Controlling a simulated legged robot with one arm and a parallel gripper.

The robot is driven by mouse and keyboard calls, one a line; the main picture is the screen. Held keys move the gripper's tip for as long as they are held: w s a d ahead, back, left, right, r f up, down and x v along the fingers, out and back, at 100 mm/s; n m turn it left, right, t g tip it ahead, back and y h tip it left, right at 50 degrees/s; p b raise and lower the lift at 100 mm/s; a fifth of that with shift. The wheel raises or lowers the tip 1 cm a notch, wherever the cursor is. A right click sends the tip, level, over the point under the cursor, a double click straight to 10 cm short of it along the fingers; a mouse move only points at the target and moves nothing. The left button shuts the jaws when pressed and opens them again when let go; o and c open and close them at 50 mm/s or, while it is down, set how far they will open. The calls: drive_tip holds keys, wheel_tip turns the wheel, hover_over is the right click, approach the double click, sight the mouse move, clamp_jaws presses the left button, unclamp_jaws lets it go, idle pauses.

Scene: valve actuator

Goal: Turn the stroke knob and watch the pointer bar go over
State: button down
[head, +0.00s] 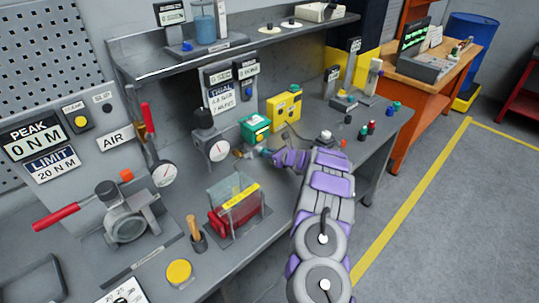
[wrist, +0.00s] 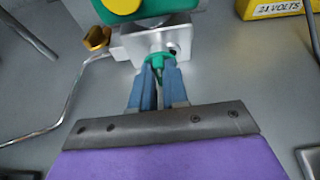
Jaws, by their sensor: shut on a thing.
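The actuator is a green box (head: 253,127) with a yellow round part, on the bench in the head view. In the wrist view its green underside shows at the top edge, with a yellow round part (wrist: 122,5) above a silver block (wrist: 150,38). A small green knob (wrist: 158,59) sticks out of the front of the silver block. My gripper (wrist: 158,68) has its blue fingers shut on this knob from in front. In the head view my gripper (head: 264,151) reaches in at the actuator's near side. I cannot make out a pointer bar in either view.
A yellow supply box (head: 284,106) stands right of the actuator; its "24 VOLTS" label shows in the wrist view (wrist: 277,9). A brass fitting (wrist: 96,38) with a pipe is left of the silver block. A gauge (head: 219,150) and a clear guard (head: 236,200) stand left of my arm.

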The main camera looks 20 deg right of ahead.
drive_tip(key=c, duration=1.1)
unclamp_jaws()
drive_tip(key=shift+w+d+f, duration=0.1)
drive_tip(key=shift+d+f, duration=0.05)
drive_tip(key=shift+c, duration=0.2)
drive_tip(key=p+v, duration=0.3)
drive_tip(key=v, duration=1.4)
drive_tip(key=shift+s, duration=0.25)
